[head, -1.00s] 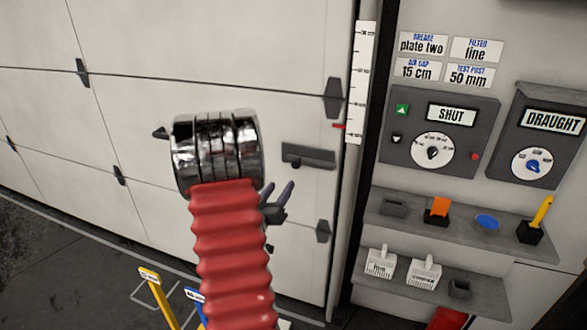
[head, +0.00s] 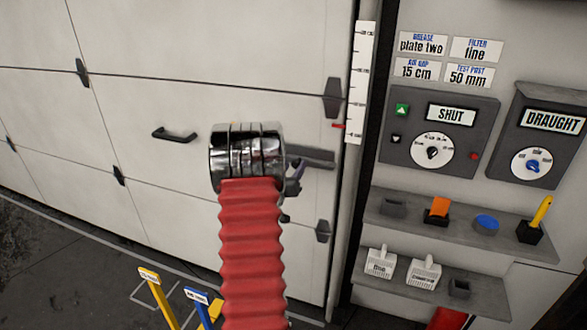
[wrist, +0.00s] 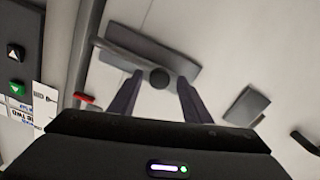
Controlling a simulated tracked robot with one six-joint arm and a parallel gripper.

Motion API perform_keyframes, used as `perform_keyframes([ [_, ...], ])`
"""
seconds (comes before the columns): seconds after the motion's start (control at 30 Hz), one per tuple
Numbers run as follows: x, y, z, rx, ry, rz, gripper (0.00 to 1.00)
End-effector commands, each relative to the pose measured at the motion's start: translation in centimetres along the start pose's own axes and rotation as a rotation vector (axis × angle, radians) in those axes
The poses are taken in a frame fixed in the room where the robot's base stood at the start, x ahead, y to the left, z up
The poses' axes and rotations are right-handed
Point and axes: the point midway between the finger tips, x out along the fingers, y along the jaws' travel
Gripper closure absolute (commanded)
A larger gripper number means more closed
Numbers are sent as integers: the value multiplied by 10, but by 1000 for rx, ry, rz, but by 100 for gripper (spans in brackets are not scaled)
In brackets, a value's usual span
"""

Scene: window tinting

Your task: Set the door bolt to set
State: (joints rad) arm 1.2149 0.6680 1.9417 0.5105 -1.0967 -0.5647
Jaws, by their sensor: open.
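The door bolt (head: 318,158) is a dark grey bar on a plate on the white door, near the door's right edge. The wrist view shows its plate (wrist: 152,48), its bar and a round dark knob (wrist: 159,78). My gripper (wrist: 160,82) is open, with one finger on each side of the knob in that view. Whether the fingers touch the knob I cannot tell. In the head view my gripper (head: 294,181) is just below the bolt, and my arm covers the bolt's left end.
A dark handle (head: 174,135) is on the door to the left. A grey control panel (head: 440,130) reading SHUT and a DRAUGHT panel (head: 538,135) are on the wall at right. Below them are an upper shelf (head: 460,224) and a lower shelf (head: 480,290) with small items.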

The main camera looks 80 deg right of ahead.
Motion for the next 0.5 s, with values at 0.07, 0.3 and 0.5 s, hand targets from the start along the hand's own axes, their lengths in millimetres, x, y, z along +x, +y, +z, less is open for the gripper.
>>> perform_keyframes([
  [0.07,5,0,0,0,0,0,56],
  [0.3,8,0,0,-1,0,0,56],
  [0.5,8,0,0,0,0,-1,63],
])
